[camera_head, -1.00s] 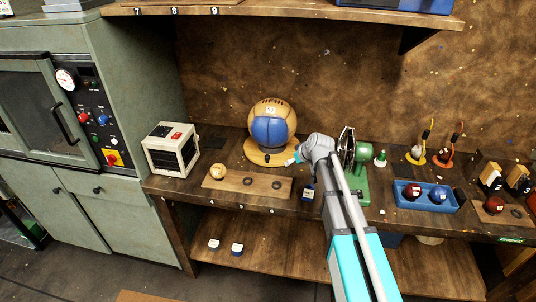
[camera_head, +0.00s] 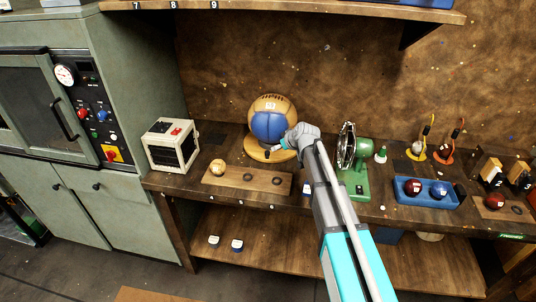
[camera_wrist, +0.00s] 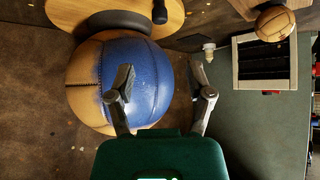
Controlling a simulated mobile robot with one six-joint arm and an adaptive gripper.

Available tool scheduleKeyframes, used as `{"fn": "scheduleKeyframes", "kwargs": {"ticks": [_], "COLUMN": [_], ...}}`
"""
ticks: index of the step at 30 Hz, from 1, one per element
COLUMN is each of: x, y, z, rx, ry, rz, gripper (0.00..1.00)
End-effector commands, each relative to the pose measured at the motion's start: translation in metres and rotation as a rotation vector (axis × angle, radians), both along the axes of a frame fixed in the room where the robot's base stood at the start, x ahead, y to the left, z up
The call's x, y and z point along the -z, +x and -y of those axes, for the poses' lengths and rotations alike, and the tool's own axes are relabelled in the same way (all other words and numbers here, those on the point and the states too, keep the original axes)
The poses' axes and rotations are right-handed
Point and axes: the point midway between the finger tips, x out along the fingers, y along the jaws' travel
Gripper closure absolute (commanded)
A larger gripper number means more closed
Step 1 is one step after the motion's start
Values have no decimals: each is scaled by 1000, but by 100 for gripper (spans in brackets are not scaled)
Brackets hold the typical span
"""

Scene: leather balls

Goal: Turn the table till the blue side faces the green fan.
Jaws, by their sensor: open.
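A large tan and blue leather ball (camera_head: 271,104) sits on a round wooden turntable (camera_head: 256,153) at the back of the bench. Its blue side (camera_head: 266,127) faces the front, toward the head camera, not the fan. A dark upright peg stands at the turntable's rim; it shows in the wrist view (camera_wrist: 160,12). The green fan (camera_head: 361,178) stands to the right, its round grille turned left. My gripper (camera_wrist: 163,72) is open and empty, close to the ball's blue side in the wrist view. In the head view my wrist hides the ball's lower right.
A board (camera_head: 232,184) with a small tan ball (camera_head: 217,167) lies in front of the turntable. A cream-framed box (camera_head: 171,146) stands to the left. A blue tray (camera_head: 411,197) with a red and a blue ball lies right of the fan. A shelf (camera_head: 290,10) hangs above.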

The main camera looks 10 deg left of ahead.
Motion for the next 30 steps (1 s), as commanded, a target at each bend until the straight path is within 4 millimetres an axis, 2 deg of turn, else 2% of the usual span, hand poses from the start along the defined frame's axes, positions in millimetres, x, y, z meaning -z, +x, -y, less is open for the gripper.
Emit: {"fn": "scheduleKeyframes", "kwargs": {"ticks": [3,30], "x": [12,78], "y": [7,54], "z": [-7,-54], "rx": [-1,1], "ry": [0,0], "rz": [1,-1], "gripper": [33,33]}}
